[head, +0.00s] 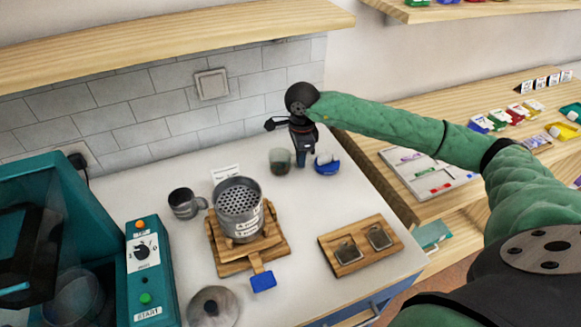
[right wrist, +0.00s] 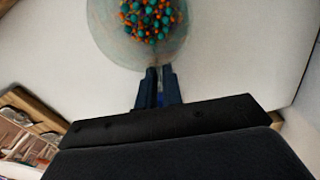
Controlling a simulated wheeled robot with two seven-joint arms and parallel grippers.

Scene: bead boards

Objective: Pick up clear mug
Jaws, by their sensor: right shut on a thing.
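The clear mug (head: 280,161) stands upright at the back of the white counter. In the right wrist view the clear mug (right wrist: 128,52) shows from above, with teal and orange beads inside. My right gripper (head: 301,160) reaches down just to the right of it in the head view. In the right wrist view my right gripper (right wrist: 158,72) has its fingers close together at the mug's edge, shut on it. The part between the fingertips, likely the handle, is hidden. My left gripper is not in view.
A blue and white item (head: 327,164) sits close right of my right gripper. A metal mug (head: 184,204) and a perforated metal pot (head: 239,208) on a wooden stand are left of centre. A wooden board (head: 339,266) lies in front. A teal machine (head: 150,272) stands left.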

